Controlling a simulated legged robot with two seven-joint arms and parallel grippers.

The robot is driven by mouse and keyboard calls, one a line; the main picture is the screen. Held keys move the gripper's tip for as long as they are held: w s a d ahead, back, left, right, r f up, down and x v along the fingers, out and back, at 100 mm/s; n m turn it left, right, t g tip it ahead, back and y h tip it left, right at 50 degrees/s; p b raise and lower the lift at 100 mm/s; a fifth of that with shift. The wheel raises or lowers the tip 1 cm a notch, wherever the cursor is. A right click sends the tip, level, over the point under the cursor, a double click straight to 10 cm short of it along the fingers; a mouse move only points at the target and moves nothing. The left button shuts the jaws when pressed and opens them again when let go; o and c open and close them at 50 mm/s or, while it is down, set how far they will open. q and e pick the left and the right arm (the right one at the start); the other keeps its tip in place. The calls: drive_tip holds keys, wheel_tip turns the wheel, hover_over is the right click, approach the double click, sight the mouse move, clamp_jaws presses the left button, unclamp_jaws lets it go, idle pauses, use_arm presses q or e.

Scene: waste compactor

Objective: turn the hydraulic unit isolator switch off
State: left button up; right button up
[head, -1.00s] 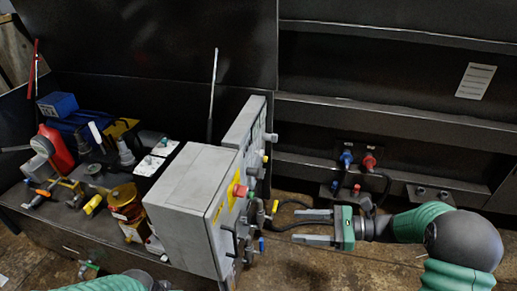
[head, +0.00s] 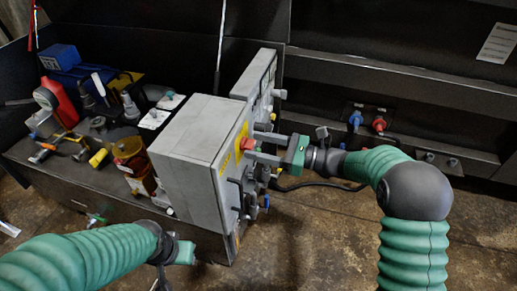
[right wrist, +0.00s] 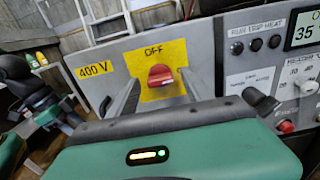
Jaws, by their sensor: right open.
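The isolator switch is a red knob (right wrist: 160,76) on a yellow plate marked OFF (right wrist: 176,52), in the right wrist view. In the head view the red knob (head: 248,143) is on the right-hand face of a grey control box (head: 192,135). My right gripper (head: 263,146) is open in front of that face. In the right wrist view its two fingers (right wrist: 160,88) reach toward the plate, one on each side of the knob. I cannot tell whether they touch it. My left gripper (head: 180,252) is low in front of the box, its fingers not clear.
A 400 V label (right wrist: 95,70) is left of the switch plate; buttons and a display (right wrist: 304,30) are to its right. A black handle and cables project from the box's face below the knob. A bench with pumps and fittings stands left. Brown floor (head: 320,235) is open at right.

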drive_tip(key=shift+a, duration=0.25)
drive_tip(key=shift+d, duration=0.2)
drive_tip(key=c, duration=0.4)
clamp_jaws()
drive_tip(key=shift+n, duration=0.4)
drive_tip(key=shift+s+a+f+n+b, duration=0.1)
drive_tip(key=shift+n+b, duration=1.7)
drive_tip(key=shift+n, duration=1.05)
drive_tip(key=shift+s+d+f+n+b, duration=0.15)
drive_tip(key=shift+n+b, duration=1.65)
drive_tip(key=shift+n, duration=1.1)
drive_tip(key=shift+w+a+f+n+b, duration=0.15)
drive_tip(key=shift+n+b, duration=1.65)
drive_tip(key=shift+n, duration=1.05)
drive_tip(key=shift+s, duration=0.15)
